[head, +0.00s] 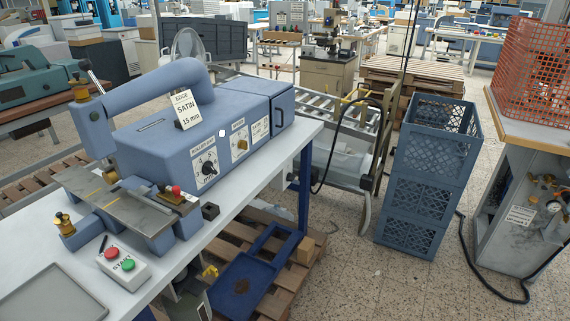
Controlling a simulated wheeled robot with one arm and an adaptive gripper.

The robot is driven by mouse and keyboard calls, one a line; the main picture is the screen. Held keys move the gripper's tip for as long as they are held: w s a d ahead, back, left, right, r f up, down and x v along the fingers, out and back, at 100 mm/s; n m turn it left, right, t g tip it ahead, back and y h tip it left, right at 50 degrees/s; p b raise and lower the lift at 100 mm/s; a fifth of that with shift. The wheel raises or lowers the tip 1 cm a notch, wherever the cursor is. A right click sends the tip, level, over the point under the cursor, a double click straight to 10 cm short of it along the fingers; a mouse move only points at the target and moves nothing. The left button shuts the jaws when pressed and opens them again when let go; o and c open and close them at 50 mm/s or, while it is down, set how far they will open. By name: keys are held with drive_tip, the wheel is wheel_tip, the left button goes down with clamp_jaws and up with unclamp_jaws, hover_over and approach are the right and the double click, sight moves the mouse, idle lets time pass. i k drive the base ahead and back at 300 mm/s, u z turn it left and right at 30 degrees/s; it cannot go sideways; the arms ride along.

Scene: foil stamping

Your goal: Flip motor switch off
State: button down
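A blue stamping machine (150,128) stands on a light bench in the head view. A white box (128,277) on the bench has a red button (111,253) and a green button (127,264). A small red button (176,190) sits at the metal bed. My gripper is not in view.
The bench (226,193) has bare room right of the machine, and a grey tray (50,297) lies front left. Pallets and a blue tray (243,285) lie below. Stacked blue crates (418,180) and a grey cabinet (520,215) with a hose stand right, with open floor between.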

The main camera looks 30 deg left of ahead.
sight(290, 177)
drive_tip(key=u, duration=0.75)
drive_tip(key=i, duration=1)
drive_tip(key=u, duration=1.25)
drive_tip(key=i, duration=0.65)
drive_tip(key=z, duration=0.05)
